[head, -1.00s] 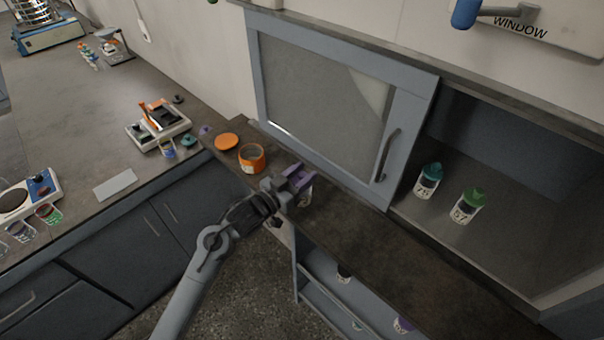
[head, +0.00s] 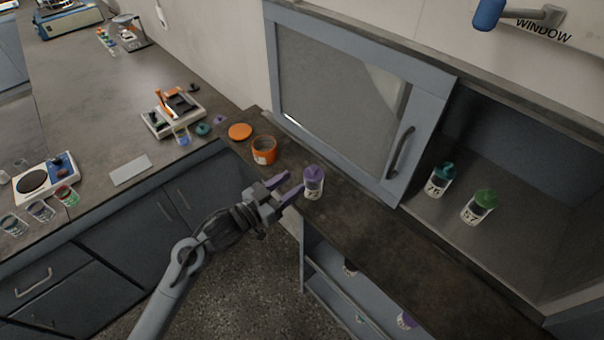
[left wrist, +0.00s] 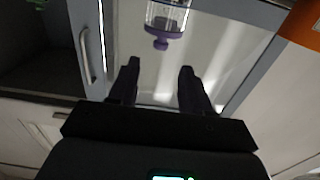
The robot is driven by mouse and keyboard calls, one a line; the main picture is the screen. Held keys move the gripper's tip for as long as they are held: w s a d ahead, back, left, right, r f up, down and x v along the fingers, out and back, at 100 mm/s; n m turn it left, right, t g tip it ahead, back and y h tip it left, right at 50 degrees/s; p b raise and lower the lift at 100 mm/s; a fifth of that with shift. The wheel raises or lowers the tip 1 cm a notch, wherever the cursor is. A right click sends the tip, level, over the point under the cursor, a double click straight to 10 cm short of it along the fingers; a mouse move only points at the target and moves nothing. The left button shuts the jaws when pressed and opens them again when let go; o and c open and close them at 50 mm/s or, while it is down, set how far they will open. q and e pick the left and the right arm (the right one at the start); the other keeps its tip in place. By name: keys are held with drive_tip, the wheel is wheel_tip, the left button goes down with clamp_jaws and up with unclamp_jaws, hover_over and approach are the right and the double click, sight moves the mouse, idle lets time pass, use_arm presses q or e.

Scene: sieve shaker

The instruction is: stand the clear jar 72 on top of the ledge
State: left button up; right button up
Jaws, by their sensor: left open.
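The clear jar 72 (head: 313,186) with its purple lid stands upright on the dark ledge (head: 375,235), in front of the framed window panel. My left gripper (head: 294,186) is open, just to the left of the jar and apart from it, its purple fingers pointing toward it. In the left wrist view the jar (left wrist: 167,18) shows lid downward at the top, beyond the two spread fingers (left wrist: 158,72), with nothing between them. My right gripper is not in view.
An open orange jar (head: 264,150) and an orange lid (head: 240,131) lie left along the ledge. Jars 76 (head: 439,181) and 57 (head: 479,207) stand in the opening at right. A window handle (head: 401,152) is behind. The ledge right of jar 72 is clear.

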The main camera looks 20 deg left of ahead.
use_arm(q)
drive_tip(key=s+f+n+g+y, duration=0.1)
drive_tip(key=s+f+g+y, duration=0.2)
drive_tip(key=s, duration=1.1)
drive_tip(key=s+f+n+g+y, duration=0.1)
drive_tip(key=s+f+g+y, duration=0.2)
drive_tip(key=s+f+g, duration=0.7)
drive_tip(key=s+f, duration=0.2)
drive_tip(key=s, duration=0.3)
drive_tip(key=shift+s+d+n+y, duration=0.2)
drive_tip(key=shift+d+n+y, duration=0.1)
drive_tip(key=shift+d+y, duration=0.1)
drive_tip(key=shift+r, duration=0.1)
wheel_tip(320, 180, up, 33)
drive_tip(key=p, duration=3.3)
drive_tip(key=shift+f, duration=0.2)
